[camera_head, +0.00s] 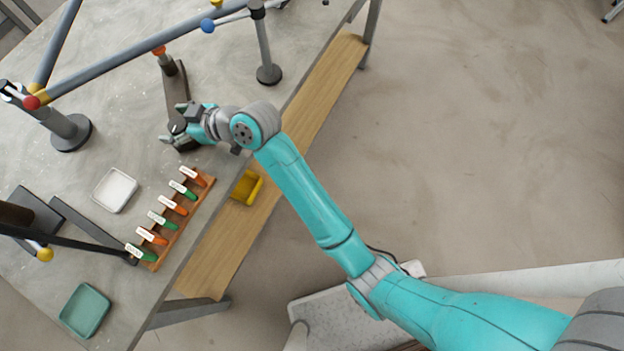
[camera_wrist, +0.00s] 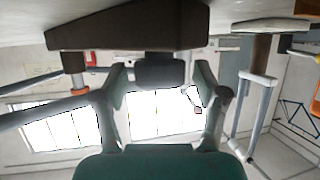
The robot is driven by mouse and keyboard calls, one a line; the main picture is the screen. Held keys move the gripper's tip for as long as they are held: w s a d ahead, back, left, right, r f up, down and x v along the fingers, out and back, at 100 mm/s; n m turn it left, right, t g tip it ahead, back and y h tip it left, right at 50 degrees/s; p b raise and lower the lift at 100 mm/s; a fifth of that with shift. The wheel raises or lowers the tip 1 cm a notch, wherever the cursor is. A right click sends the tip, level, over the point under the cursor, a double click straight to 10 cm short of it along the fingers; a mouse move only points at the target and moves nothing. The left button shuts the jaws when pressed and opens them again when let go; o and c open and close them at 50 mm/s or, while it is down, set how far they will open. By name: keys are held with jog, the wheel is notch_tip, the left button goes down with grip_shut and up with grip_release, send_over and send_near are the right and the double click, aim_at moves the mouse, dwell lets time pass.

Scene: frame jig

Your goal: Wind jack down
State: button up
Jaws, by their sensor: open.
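The jack (camera_head: 176,88) is a dark long body on the table with a short post and an orange top under the grey frame tube (camera_head: 120,62). A dark knob (camera_head: 178,127) with a pale mark sits at its near end. My gripper (camera_head: 183,122) is at this knob, its fingers on either side. In the wrist view, which looks upside down, the jack body (camera_wrist: 130,25) is at the top and the dark knob (camera_wrist: 160,70) lies between the open fingers of my gripper (camera_wrist: 160,84). Gaps show beside the knob; I cannot tell if either finger touches it.
A rack (camera_head: 177,222) of orange and green labelled clips stands near the table edge. A white tray (camera_head: 115,190), a teal tray (camera_head: 86,309) and a yellow bin (camera_head: 247,187) are nearby. Upright stands (camera_head: 267,72) hold the frame with coloured joints.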

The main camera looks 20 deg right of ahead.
jog(key=shift+s+m+t+h, duration=0.1)
jog(key=shift+m+t+h, duration=1.55)
jog(key=shift+m, duration=0.35)
jog(key=v, duration=1.1)
jog(key=s+d+f+m+t+h, duration=0.1)
jog(key=s+d+f+m+h, duration=0.1)
jog(key=s+d+f, duration=0.3)
jog(key=s+d+f+m+t+h, duration=0.1)
jog(key=s+d+f, duration=0.4)
jog(key=d, duration=0.9)
jog(key=shift+s+f+m+t+h, duration=0.35)
jog(key=shift+s+m+t, duration=0.15)
jog(key=shift+s, duration=0.6)
jog(key=shift+a, duration=0.15)
